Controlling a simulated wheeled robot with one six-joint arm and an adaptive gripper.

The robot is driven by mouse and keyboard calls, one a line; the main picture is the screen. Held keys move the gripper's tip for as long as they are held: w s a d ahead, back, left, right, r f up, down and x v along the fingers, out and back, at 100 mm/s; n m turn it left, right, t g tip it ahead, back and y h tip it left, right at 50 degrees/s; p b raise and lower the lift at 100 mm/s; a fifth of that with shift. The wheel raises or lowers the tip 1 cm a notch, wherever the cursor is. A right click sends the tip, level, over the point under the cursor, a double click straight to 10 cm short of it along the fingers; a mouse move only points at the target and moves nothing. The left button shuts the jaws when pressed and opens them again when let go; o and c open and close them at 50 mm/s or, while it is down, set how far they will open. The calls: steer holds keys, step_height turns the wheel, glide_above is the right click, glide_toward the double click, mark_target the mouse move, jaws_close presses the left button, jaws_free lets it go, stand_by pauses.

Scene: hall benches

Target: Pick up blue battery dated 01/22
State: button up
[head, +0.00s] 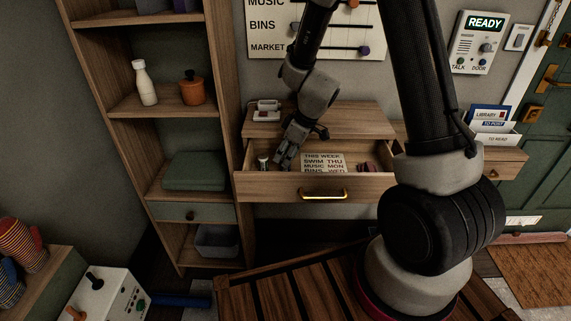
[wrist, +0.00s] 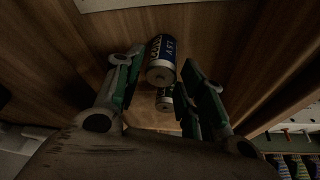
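In the wrist view a blue battery (wrist: 162,52) with a silver end and pale lettering lies between my gripper's (wrist: 164,66) two fingers. A gap shows on each side, so the fingers look open and apart from it. Its date cannot be read. A second, smaller-looking battery (wrist: 164,98) with a dark band shows just below it. In the head view my gripper (head: 284,163) reaches down into the left part of the open drawer (head: 275,187). A small pale-and-dark cylinder (head: 263,162) stands left of it.
A card with writing (head: 323,162) and reddish items (head: 368,167) lie in the drawer to the right of my gripper. A small white device (head: 267,112) sits on the cabinet top. A shelf unit (head: 160,103) stands close on the left.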

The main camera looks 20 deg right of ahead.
steer(key=shift+w+a+f, duration=0.15)
steer(key=shift+f, duration=0.4)
